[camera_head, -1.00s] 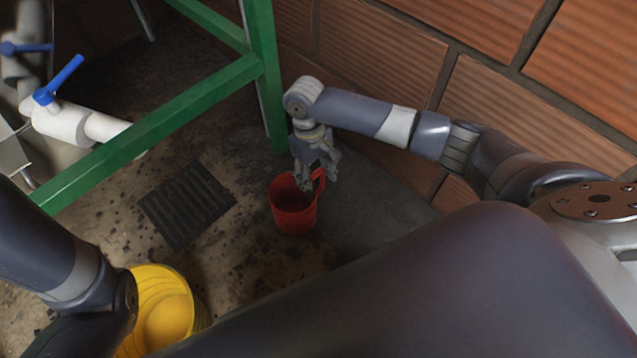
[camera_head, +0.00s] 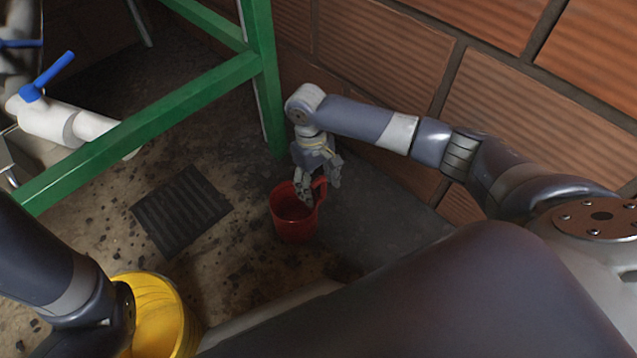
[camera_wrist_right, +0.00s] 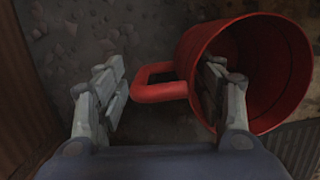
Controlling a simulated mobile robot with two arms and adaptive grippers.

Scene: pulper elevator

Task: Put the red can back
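The red can (camera_head: 294,222) stands upright on the floor near the brick wall, with its handle on the side towards the wall. My right gripper (camera_head: 319,192) points down at the can's rim and handle. In the right wrist view the gripper (camera_wrist_right: 172,95) is open. One finger is inside the mouth of the red can (camera_wrist_right: 280,45), the other is outside beyond the handle. The handle lies between the fingers, with a gap to the outer one. My left gripper is not in view; only my left arm shows at the lower left.
A yellow container (camera_head: 165,312) stands at the lower left by my left arm. A dark floor grate (camera_head: 181,211) lies left of the can. A green metal frame (camera_head: 262,75) and a white pipe with a blue valve handle (camera_head: 48,75) stand behind. The brick wall (camera_head: 390,70) is close to my right arm.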

